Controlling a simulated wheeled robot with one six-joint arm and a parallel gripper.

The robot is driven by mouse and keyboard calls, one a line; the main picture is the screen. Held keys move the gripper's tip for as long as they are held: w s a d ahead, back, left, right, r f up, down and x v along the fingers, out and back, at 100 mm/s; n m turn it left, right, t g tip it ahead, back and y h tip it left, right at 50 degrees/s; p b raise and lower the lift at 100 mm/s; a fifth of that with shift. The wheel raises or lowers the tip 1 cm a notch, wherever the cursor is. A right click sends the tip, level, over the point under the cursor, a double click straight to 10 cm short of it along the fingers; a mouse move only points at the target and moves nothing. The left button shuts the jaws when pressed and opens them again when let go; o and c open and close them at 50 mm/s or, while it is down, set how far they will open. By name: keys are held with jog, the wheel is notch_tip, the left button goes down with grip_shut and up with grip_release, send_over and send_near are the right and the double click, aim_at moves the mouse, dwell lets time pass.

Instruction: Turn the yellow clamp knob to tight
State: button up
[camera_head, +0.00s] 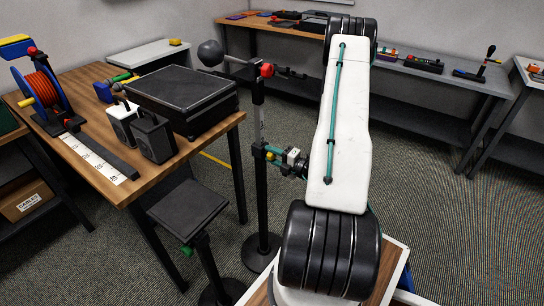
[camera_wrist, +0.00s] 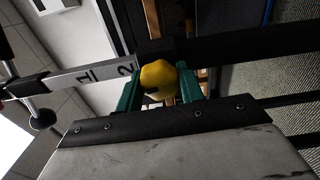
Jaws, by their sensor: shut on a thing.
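The yellow clamp knob (camera_wrist: 158,77) sits between the two green fingers of my gripper (camera_wrist: 160,88) in the wrist view. The fingers are shut on it from both sides. The knob is on a dark collar around a post, beside a pale strip (camera_wrist: 84,78) marked 1 and 2. In the head view the yellow knob (camera_head: 270,156) is a small spot at the black post (camera_head: 259,200), and my gripper (camera_head: 273,152) reaches it from the right. I cannot read how tight the knob is.
A red knob (camera_head: 267,70) and a rod with a dark ball (camera_head: 211,53) are at the post's top. A wooden table (camera_head: 75,85) with a black case (camera_head: 182,98) stands left. A dark stool (camera_head: 188,205) stands front left. Carpet is open on the right.

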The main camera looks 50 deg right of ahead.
jog(key=shift+m, duration=1.1)
jog(key=o, duration=1)
jog(key=s, duration=0.7)
jog(key=shift+s+d, duration=0.35)
jog(key=shift+s, duration=0.05)
